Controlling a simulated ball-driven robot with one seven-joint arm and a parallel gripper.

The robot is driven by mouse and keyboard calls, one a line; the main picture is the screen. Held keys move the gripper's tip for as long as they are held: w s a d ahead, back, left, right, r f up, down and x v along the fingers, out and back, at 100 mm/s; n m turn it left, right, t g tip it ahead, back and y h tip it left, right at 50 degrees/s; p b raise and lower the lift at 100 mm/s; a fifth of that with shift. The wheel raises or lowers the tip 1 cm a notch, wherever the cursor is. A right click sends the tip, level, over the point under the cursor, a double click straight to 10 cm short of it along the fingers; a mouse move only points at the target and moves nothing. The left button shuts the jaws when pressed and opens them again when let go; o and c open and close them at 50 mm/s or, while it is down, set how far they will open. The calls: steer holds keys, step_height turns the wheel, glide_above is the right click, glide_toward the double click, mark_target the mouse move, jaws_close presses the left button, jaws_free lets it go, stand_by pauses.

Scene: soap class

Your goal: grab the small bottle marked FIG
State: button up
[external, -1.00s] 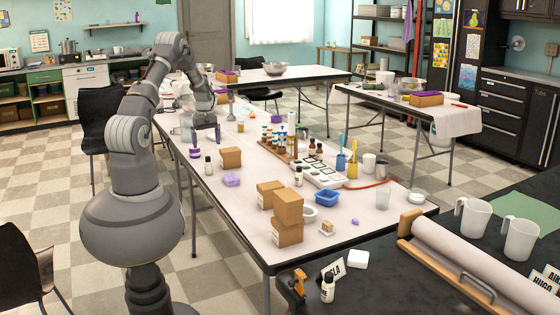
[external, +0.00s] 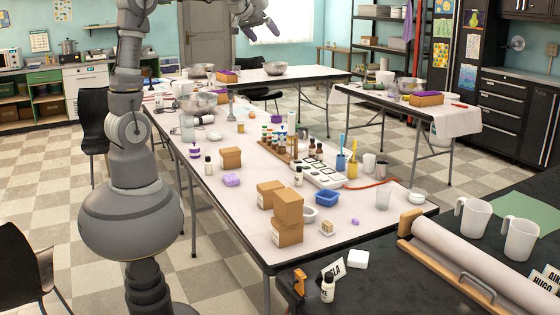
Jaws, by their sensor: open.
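Several small bottles with pale labels stand about, and I cannot read FIG on any of them. One dark-capped bottle (external: 208,168) stands near the left edge of the long table, with a purple-capped bottle (external: 195,151) behind it. Another dark-capped bottle (external: 298,177) stands behind the cardboard boxes. One more bottle (external: 327,291) stands on the dark counter in front, beside a name card. Amber bottles (external: 315,149) stand near the rack. My gripper (external: 270,29) is open and empty, raised high above the far part of the table, away from all the bottles.
Stacked cardboard boxes (external: 287,222), a blue tray (external: 327,198), a white mould tray (external: 318,172) and a wooden rack of bottles (external: 278,148) crowd the long table. A metal bowl (external: 197,103) stands toward its far end.

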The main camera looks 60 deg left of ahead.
steer(key=s+d+r+m+t+h+b, duration=0.1)
steer(key=s+d+r+m+t, duration=0.2)
steer(key=d+r, duration=0.7)
steer(key=shift+s+d+r+m, duration=0.15)
steer(key=shift+s+r+m, duration=0.15)
steer(key=shift+s+r, duration=0.35)
steer(key=s+d+r+m+t, duration=0.1)
steer(key=s+d+r, duration=0.1)
steer(key=r, duration=0.1)
steer(key=s+d+r+m+t+h, duration=0.1)
steer(key=s+d+r, duration=0.2)
steer(key=s+d+r+m+t+h, duration=0.1)
steer(key=s+d+r, duration=0.1)
steer(key=r, duration=0.1)
steer(key=shift+s+d+r+b, duration=0.2)
steer(key=shift+r+b, duration=0.05)
steer(key=shift+b, duration=0.15)
steer(key=c, duration=0.4)
steer(key=shift+d+r, duration=0.1)
steer(key=shift+c, duration=1.3)
